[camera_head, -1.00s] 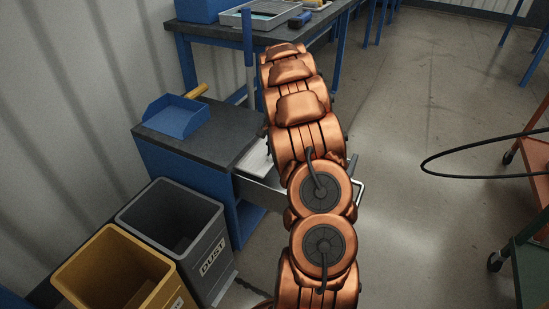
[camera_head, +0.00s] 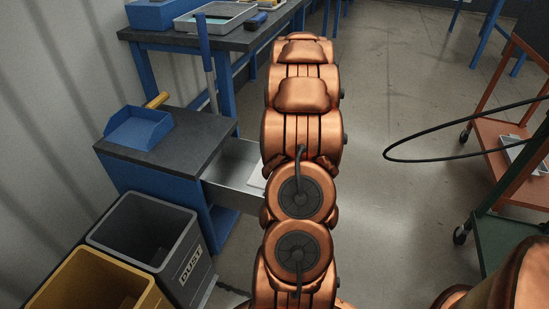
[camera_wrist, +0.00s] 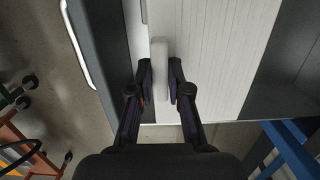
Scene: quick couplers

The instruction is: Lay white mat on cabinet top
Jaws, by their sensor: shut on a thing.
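A small white corner, likely the mat (camera_head: 257,180), shows at the drawer beside my arm in the head view. The blue cabinet has a dark top (camera_head: 188,145), left of the drawer. My gripper is hidden behind my arm in the head view.
A blue open bin (camera_head: 138,130) and a yellow-handled tool (camera_head: 157,100) occupy the rear left of the cabinet top. Its front right part is bare. Grey (camera_head: 150,235) and yellow (camera_head: 90,285) waste bins stand in front. A workbench (camera_head: 240,40) stands behind; an orange cart (camera_head: 510,150) stands right.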

